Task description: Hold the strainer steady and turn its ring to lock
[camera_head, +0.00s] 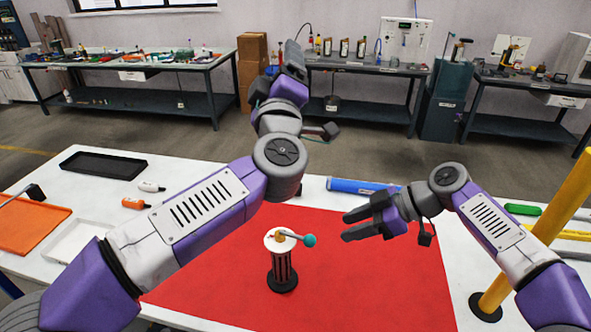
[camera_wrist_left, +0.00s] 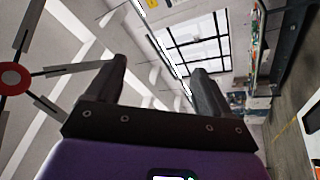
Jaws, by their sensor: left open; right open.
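The strainer (camera_head: 284,272) stands upright on the red mat, a slotted cylinder on a black round base. Its white ring (camera_head: 272,242) sits on top, with a short lever ending in a teal knob (camera_head: 309,240) that points right. My left gripper (camera_head: 292,55) is raised high, well above and beyond the strainer. The left wrist view shows its two fingers (camera_wrist_left: 160,75) apart, with nothing between them. My right gripper (camera_head: 347,227) is open and empty to the right of the strainer, its fingers pointing left, apart from the knob.
The red mat (camera_head: 390,285) is mostly clear. A blue tube (camera_head: 358,186) lies behind it. A black tray (camera_head: 103,165), orange tray (camera_head: 30,237) and white tray (camera_head: 75,240) lie left, near small bottles (camera_head: 135,203). A yellow post (camera_head: 535,240) stands right.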

